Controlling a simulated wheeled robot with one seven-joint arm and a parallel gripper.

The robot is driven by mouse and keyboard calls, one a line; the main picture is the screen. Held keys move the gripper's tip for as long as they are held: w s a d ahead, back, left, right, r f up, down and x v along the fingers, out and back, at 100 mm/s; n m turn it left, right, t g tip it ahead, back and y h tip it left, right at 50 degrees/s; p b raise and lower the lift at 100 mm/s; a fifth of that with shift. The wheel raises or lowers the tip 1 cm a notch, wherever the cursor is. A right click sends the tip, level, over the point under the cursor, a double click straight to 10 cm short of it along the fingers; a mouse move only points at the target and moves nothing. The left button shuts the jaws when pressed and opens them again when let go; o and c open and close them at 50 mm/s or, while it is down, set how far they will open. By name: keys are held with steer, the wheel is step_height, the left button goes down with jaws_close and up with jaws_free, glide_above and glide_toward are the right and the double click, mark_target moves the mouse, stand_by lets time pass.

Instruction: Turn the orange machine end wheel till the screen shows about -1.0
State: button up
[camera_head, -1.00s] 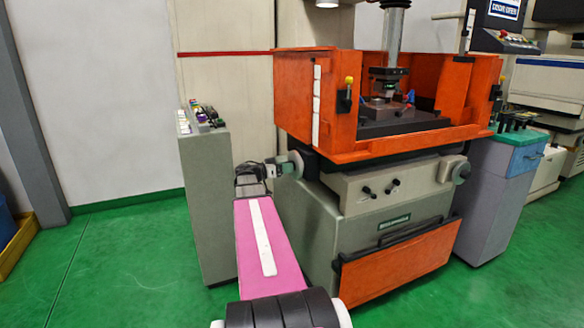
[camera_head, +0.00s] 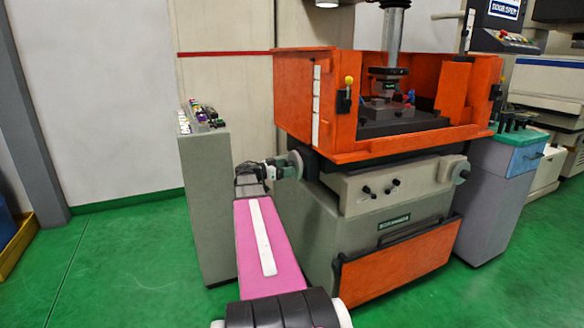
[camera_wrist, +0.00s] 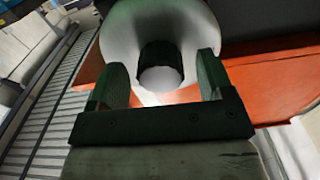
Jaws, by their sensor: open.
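The end wheel (camera_head: 296,165) is a pale grey disc on the left side of the orange machine (camera_head: 350,190). My gripper (camera_head: 277,171) is at the wheel's outer face, at the end of my arm. In the wrist view the wheel (camera_wrist: 125,35) fills the top middle, with a dark round hub (camera_wrist: 160,57) that has a light end. My gripper (camera_wrist: 162,72) is open, its two dark green fingers on either side of the hub with visible gaps. A display panel (camera_head: 505,9) at the top right shows lettering; I can read no number on it.
A grey cabinet (camera_head: 205,200) with coloured controls on top stands close to the left of my arm. A grey cabinet with a teal top (camera_head: 515,152) stands right of the machine. Green floor (camera_head: 120,270) is clear at the front left.

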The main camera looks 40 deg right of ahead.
steer(key=v, duration=1.1)
stand_by(0.6)
steer(key=shift+w, duration=0.1)
stand_by(0.4)
steer(key=s+a+f+n+t+y, duration=0.35)
steer(key=a+f+n+y, duration=0.7)
steer(key=a+f, duration=0.65)
steer(key=s+a+f+n+y, duration=0.3)
steer(key=s+a+f+n, duration=0.1)
steer(key=a, duration=0.5)
steer(key=s+a+f+n+y, duration=0.3)
steer(key=a+f+n, duration=0.3)
steer(key=a, duration=0.4)
steer(key=shift+s+f+n+y, duration=0.25)
steer(key=shift+s+n+y, duration=0.1)
steer(key=shift+n+y, duration=0.15)
steer(key=shift+t, duration=0.25)
